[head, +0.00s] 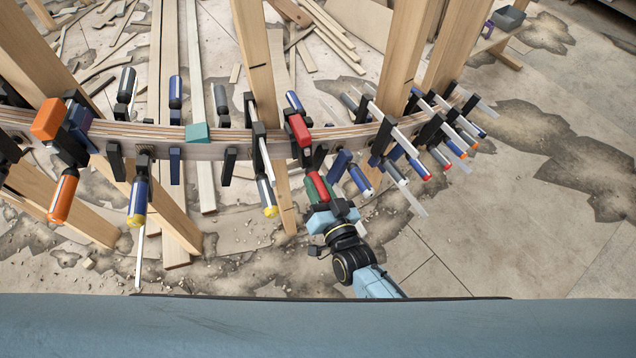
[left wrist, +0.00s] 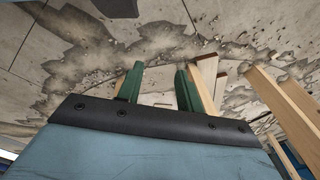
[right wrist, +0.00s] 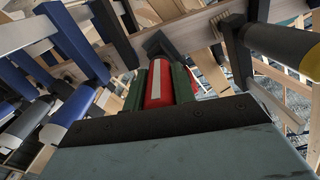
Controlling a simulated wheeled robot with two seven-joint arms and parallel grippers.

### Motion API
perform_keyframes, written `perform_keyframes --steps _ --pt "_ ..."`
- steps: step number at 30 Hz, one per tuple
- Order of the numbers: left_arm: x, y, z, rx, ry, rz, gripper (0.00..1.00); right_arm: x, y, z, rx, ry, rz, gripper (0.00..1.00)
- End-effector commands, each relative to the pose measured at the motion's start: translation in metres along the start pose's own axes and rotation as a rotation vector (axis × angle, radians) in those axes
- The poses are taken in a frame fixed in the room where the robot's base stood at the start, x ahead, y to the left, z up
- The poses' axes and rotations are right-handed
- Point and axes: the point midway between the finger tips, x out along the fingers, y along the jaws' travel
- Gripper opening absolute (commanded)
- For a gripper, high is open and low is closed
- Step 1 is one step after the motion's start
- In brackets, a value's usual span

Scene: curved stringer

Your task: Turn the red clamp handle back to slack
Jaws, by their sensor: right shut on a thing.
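The red clamp handle (head: 318,185) hangs below the curved wooden stringer (head: 225,150), under a clamp with a red upper part (head: 299,130). My right gripper (head: 325,203) is shut on this handle from below. In the right wrist view the red handle (right wrist: 157,84), with a pale stripe, sits between the two green fingers, its black end toward the clamp bar. My left gripper (left wrist: 160,88) shows only in the left wrist view; its green fingers stand apart with nothing between them.
Several other clamps line the stringer. A yellow-tipped one (head: 266,195) hangs left of my right gripper and a blue one (head: 360,180) right of it. Wooden posts (head: 255,60) stand around the stringer. Rubble and boards lie on the floor; floor at right is clearer.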

Motion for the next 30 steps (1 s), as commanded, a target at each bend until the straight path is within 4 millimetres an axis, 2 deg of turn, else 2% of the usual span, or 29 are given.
perform_keyframes --steps 12,30 --pt "0.008 0.002 0.013 0.006 -0.009 0.003 0.36 0.000 0.000 -0.001 -0.227 0.001 0.000 0.03" --pt "0.011 0.002 0.016 0.008 -0.012 0.003 0.36 0.000 0.000 0.000 -0.273 0.002 -0.001 0.03"
